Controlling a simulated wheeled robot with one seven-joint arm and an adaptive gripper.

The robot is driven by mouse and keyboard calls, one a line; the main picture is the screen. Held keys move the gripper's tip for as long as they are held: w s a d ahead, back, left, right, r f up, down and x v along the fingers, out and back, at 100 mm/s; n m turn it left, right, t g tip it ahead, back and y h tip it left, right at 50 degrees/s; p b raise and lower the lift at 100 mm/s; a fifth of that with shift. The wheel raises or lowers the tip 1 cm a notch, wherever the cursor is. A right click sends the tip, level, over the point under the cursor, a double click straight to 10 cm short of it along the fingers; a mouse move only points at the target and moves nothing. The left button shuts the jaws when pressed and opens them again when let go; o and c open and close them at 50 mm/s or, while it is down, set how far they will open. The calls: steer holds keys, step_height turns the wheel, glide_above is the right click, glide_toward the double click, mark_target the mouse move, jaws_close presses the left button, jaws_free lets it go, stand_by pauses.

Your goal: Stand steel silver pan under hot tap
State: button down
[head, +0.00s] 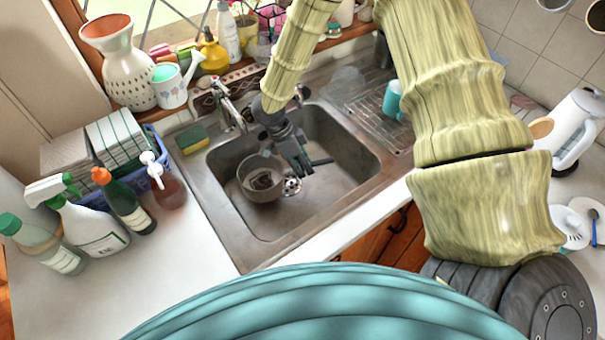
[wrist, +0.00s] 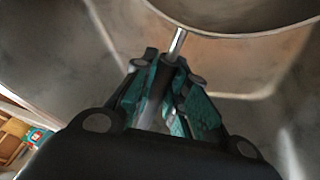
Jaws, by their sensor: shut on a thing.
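The steel silver pan (head: 262,178) is in the left part of the sink basin, upright, with something dark or a reflection showing inside it. In the wrist view its curved steel wall (wrist: 235,15) fills the top, and its handle (wrist: 177,44) runs down between my fingers. My gripper (head: 302,162) reaches into the basin just right of the pan. In the wrist view my gripper (wrist: 170,80) is shut on the handle. The chrome tap (head: 230,106) stands at the sink's back left, behind the pan. I cannot tell whether the pan touches the basin floor.
The steel sink (head: 350,160) has free basin room to the right, near the drain (head: 292,186). A sponge (head: 191,139) lies at its left rim. Several bottles crowd the left counter, including a white spray bottle (head: 92,228). A teal cup (head: 393,99) is on the drainer.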

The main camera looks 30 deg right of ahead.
steer(key=shift+f+p, duration=0.65)
steer(key=shift+f, duration=1.65)
steer(key=c, duration=1.4)
jaws_free()
steer(key=shift+r, duration=0.2)
steer(key=shift+b+v, duration=1.3)
steer(key=shift+v, duration=2.4)
